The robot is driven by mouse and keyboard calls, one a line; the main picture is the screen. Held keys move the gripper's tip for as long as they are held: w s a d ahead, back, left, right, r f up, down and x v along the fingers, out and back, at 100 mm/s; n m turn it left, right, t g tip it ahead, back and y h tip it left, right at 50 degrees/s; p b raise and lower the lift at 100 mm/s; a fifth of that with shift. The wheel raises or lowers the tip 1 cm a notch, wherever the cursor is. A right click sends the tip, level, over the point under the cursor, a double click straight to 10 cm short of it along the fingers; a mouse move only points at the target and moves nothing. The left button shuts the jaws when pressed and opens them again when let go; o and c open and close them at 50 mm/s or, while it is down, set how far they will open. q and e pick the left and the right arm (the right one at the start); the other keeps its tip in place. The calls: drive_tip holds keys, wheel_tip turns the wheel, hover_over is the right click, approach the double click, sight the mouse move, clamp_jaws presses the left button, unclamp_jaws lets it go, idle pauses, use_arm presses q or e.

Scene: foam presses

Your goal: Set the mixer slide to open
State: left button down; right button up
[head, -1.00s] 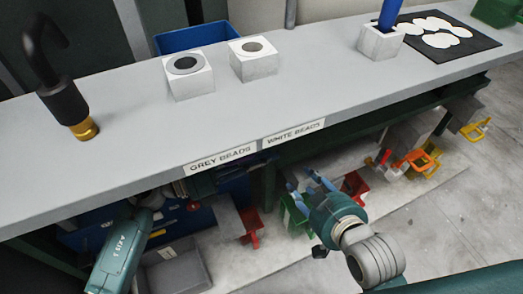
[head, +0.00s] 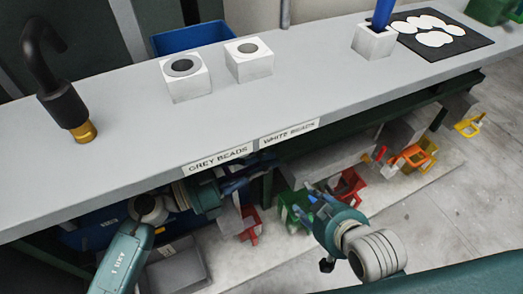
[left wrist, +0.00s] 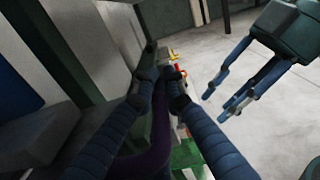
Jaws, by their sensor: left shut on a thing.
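My left gripper (head: 245,178) reaches under the front edge of the bench, just below the bead labels. In the left wrist view its blue fingers (left wrist: 160,80) are drawn close together on a thing I cannot make out. The fingers and the bench hide most of it, and I cannot pick out the mixer slide for certain. My right gripper (head: 302,200) is lower and to the right, in front of the bench. It also shows in the left wrist view (left wrist: 225,95), with its fingers apart and nothing between them.
The grey bench top (head: 120,135) holds two white blocks with round openings (head: 187,78) (head: 249,60), a dark hook-shaped pipe (head: 60,85) and a blue rod in a white block (head: 374,42).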

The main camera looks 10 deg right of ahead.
use_arm(q)
drive_tip(key=shift+s+d+f, duration=0.1)
drive_tip(key=shift+s+f, duration=0.2)
drive_tip(key=shift+f, duration=0.05)
drive_tip(key=c, duration=1.8)
unclamp_jaws()
drive_tip(key=shift+s, duration=0.1)
drive_tip(key=shift+r, duration=0.15)
drive_tip(key=v, duration=1.2)
